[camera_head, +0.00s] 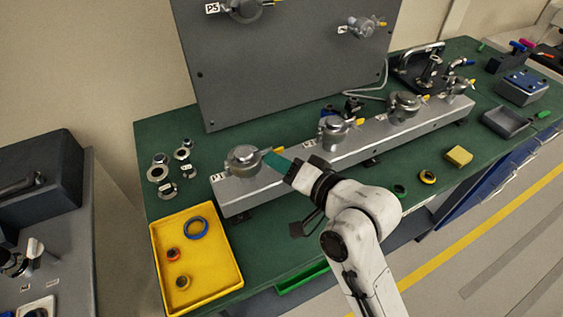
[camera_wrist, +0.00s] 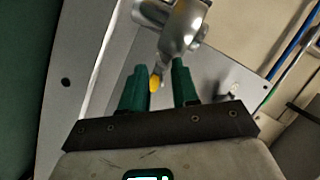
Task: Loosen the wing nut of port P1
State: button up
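Port P1 (camera_head: 243,158) is a grey clamped flange at the near left end of the long metal rail, with its label beside it. Its wing nut has a yellow tip (camera_head: 267,151), seen at the flange's right side. My gripper (camera_head: 274,161) reaches in from the right with its green fingers at this nut. In the wrist view, the two green fingers (camera_wrist: 160,72) stand apart, open, with the yellow wing nut (camera_wrist: 155,82) between them. The nut is close to the left finger, with a gap to the right one. Part of the clamp (camera_wrist: 183,25) shows just beyond the fingertips.
The rail (camera_head: 285,172) carries more clamped ports to the right. A dark upright panel (camera_head: 290,75) with further ports stands behind. A yellow tray (camera_head: 215,270) with rings lies front left, and loose fittings (camera_head: 160,172) lie left of P1.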

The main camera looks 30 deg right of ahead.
jog(key=shift+c, duration=0.3)
grip_shut()
dwell(1.0)
